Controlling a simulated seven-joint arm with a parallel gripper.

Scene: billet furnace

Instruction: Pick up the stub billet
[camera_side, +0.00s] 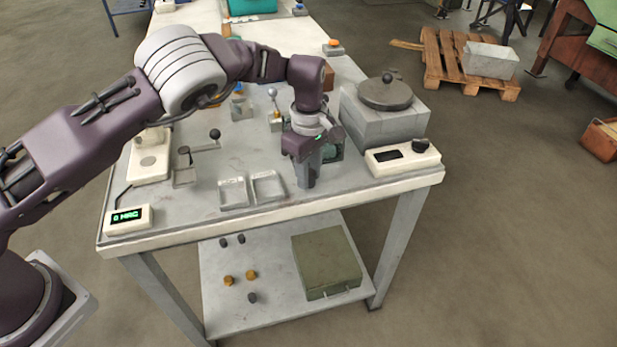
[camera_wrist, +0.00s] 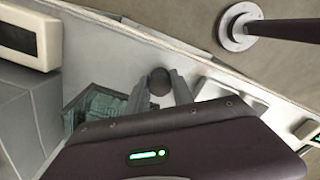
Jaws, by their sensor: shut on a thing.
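The stub billet (camera_wrist: 159,82) shows in the wrist view as a short, dark, round-topped piece between the two grey fingers. My gripper (camera_wrist: 160,88) is shut on it, one finger on each side. In the side view my gripper (camera_side: 308,182) points down near the front edge of the grey workbench (camera_side: 215,165), right of the shallow trays.
A furnace block (camera_side: 378,125) with a round lid (camera_side: 386,94) stands to the right, behind a white control box (camera_side: 402,158). Two shallow trays (camera_side: 234,192) lie to the left. A teal mesh basket (camera_wrist: 95,105) is close beside the fingers. A readout (camera_side: 129,218) sits front left.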

